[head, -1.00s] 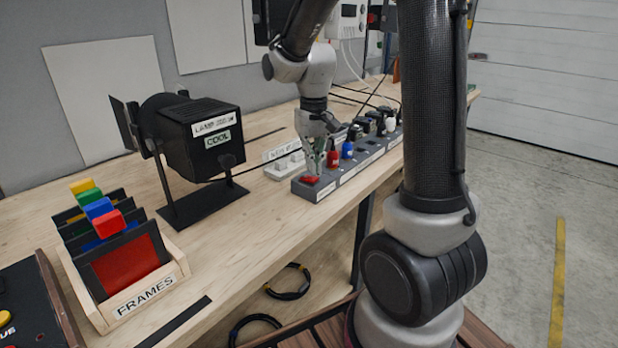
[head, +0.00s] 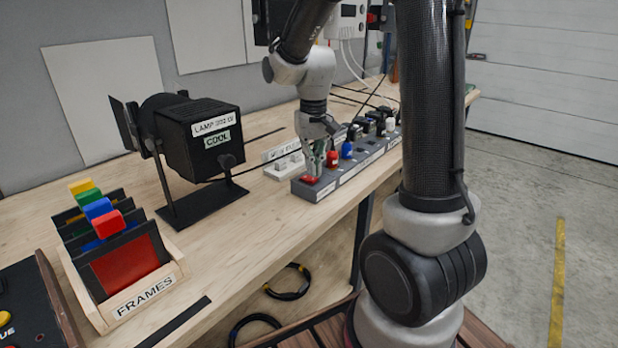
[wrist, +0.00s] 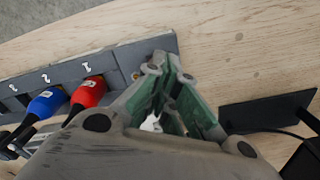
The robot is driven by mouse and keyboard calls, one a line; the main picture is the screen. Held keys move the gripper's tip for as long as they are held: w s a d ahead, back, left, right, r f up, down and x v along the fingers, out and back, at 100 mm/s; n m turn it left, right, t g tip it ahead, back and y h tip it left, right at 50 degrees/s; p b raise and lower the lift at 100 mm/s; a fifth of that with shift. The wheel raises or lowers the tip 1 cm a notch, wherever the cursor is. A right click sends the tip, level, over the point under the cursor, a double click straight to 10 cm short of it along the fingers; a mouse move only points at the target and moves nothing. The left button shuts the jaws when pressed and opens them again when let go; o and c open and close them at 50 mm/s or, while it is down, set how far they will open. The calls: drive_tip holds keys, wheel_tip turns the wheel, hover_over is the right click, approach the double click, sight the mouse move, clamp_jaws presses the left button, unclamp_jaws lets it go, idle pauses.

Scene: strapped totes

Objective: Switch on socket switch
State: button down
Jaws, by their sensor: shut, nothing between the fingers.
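The grey socket strip (head: 318,193) lies along the bench's front edge, with a red switch (head: 310,180) at its near end. My gripper (head: 315,166) points down over that end, its fingertips at or just above the red switch; contact cannot be told. My gripper (wrist: 178,110) is shut and empty, and in the wrist view it hides the switch. Just beyond it a red plug (wrist: 90,92) sits in socket 1 and a blue plug (wrist: 48,102) in socket 2. Black plugs fill sockets further along.
A black lamp (head: 200,135) labelled COOL stands left of the strip, its cable running behind my gripper. A white labelled block (head: 284,168) lies close behind the strip. A wooden FRAMES rack (head: 140,295) holds coloured frames at the near left. Bare bench lies between.

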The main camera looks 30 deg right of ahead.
sight(314, 179)
drive_tip(key=shift+f, duration=1.15)
idle(0.9)
drive_tip(key=shift+r, duration=3.5)
drive_tip(key=shift+s+f, duration=0.15)
drive_tip(key=shift+s, duration=0.1)
drive_tip(key=s+r+t, duration=0.2)
drive_tip(key=s+r, duration=0.1)
drive_tip(key=s, duration=0.6)
drive_tip(key=s+d+r+n+t, duration=0.1)
drive_tip(key=s+r, duration=0.3)
drive_tip(key=s, duration=0.6)
drive_tip(key=shift+d+r+n+t, duration=0.2)
drive_tip(key=shift+d+n+t, duration=0.1)
drive_tip(key=shift+t, duration=0.3)
